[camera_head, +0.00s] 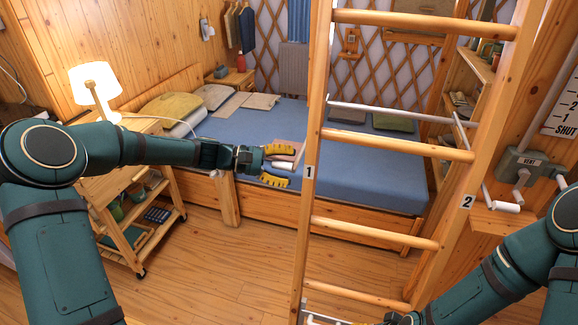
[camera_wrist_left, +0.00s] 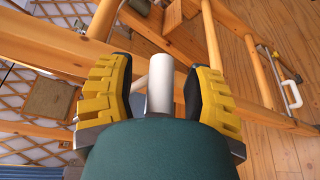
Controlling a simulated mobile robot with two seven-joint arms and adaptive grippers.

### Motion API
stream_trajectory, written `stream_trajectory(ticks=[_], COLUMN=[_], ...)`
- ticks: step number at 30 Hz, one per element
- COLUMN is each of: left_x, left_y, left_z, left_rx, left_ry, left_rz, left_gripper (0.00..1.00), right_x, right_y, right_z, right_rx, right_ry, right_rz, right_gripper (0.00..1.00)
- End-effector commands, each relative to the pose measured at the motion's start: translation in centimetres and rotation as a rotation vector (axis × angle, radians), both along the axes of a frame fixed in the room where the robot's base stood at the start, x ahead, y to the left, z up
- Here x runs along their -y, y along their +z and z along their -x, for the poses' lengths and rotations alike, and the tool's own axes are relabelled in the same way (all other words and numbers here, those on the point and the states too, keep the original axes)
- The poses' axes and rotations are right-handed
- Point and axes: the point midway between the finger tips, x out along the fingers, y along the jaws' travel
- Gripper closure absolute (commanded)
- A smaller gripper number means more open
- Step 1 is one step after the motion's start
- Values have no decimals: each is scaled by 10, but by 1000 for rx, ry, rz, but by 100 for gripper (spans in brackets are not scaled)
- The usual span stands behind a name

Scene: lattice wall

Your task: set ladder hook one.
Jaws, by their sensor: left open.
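The wooden ladder (camera_head: 309,205) stands upright, its left rail marked 1 and its right rail marked 2. A white cylindrical grip (camera_head: 283,166), apparently hook one's handle, is just left of rail 1. My left gripper (camera_head: 279,166) is open, with its yellow fingers above and below this grip. In the left wrist view the white grip (camera_wrist_left: 160,83) lies between the open fingers, with visible gaps on both sides. A second hook (camera_head: 506,207) with a white grip hangs by rail 2.
A grey bar (camera_head: 390,110) crosses the ladder between the rails. A bed (camera_head: 250,135) lies behind the ladder, and a wooden cart (camera_head: 140,225) with a lamp (camera_head: 97,85) stands left. A vent box (camera_head: 530,163) is on the right. Floor between cart and ladder is clear.

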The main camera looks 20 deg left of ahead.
Motion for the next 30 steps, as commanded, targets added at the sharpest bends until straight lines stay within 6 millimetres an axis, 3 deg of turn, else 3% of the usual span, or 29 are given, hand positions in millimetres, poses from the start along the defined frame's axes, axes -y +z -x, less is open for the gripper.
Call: stream_trajectory(ticks=[12,17,30], left_x=[7,7,6], left_y=[-2,-1,0], left_z=[-2,-2,-3], left_rx=[0,0,8], left_ry=[0,0,0], left_rz=[0,0,2], left_gripper=[46,100,100], right_x=[0,0,0], right_y=[0,0,-1], right_z=[0,0,0], right_rx=[0,0,0], right_ry=[0,0,0], right_rz=[0,0,0], right_gripper=[37,37,37])
